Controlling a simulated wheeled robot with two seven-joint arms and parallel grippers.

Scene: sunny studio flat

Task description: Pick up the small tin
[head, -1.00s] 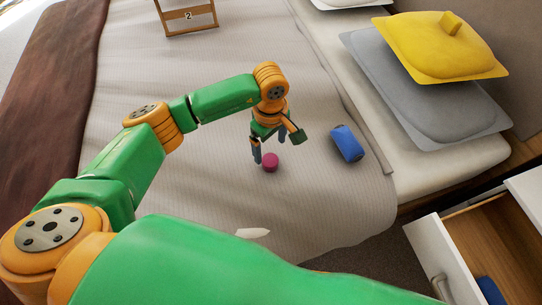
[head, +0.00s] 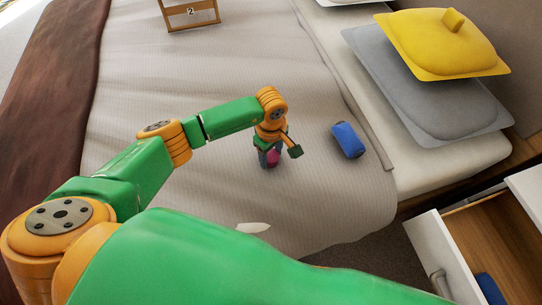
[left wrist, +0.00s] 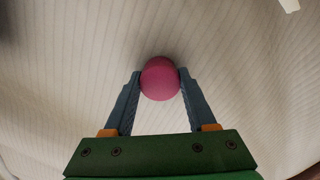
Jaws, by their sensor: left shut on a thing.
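The small tin (head: 273,158) is a round magenta thing on the pale ribbed bed cover. In the left wrist view the tin (left wrist: 160,79) sits between the two blue-grey fingertips, which touch it from both sides. My left gripper (head: 270,159) is shut on it; the gripper (left wrist: 158,82) also shows in the left wrist view. In the head view the fingers partly hide the tin, and I cannot tell whether it is clear of the bed. My right gripper is not in view.
A blue rounded object (head: 348,140) lies on the bed right of my gripper. Grey (head: 425,90) and yellow (head: 445,45) cushions are at the upper right. A wooden stand (head: 190,14) marked 2 is at the back. An open drawer (head: 480,240) is at the lower right.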

